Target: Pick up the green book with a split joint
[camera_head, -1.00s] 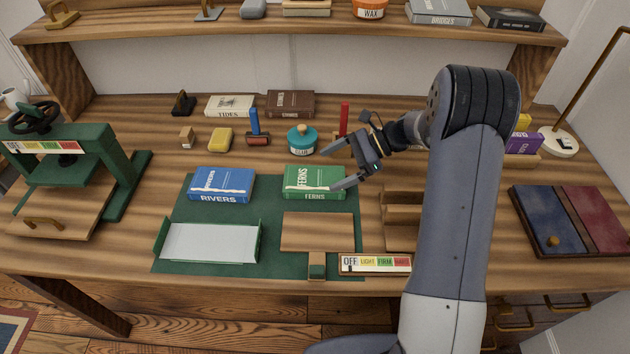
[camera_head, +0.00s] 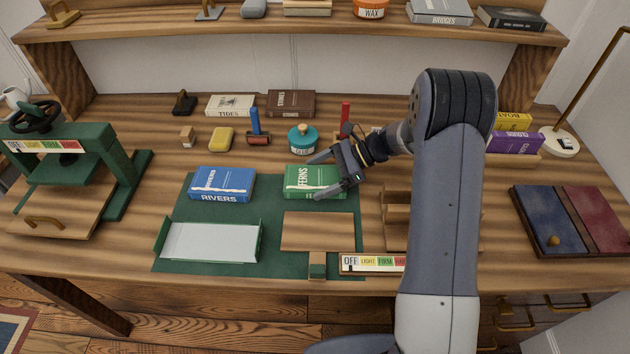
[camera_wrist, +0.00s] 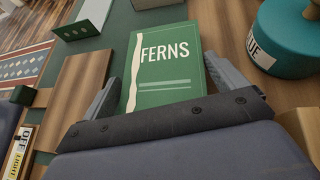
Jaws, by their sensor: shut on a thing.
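The green book (camera_head: 306,182), titled FERNS, lies flat at the back right of the green mat (camera_head: 273,215). A pale jagged line runs along its spine side. In the wrist view the green book (camera_wrist: 165,65) lies between my two fingers. My gripper (camera_head: 322,178) has come in from the right, with one finger at the book's far edge and one at its near edge. My gripper also shows in the wrist view (camera_wrist: 165,85), shut on the book. The book still appears to rest on the mat. The fingertips' lower parts are partly hidden.
A blue RIVERS book (camera_head: 222,184) lies to the left. A teal glue pot (camera_head: 303,139) stands just behind the green book. A wooden board (camera_head: 317,231) lies in front, and a wooden rack (camera_head: 396,215) stands to the right. A green press (camera_head: 117,165) stands at far left.

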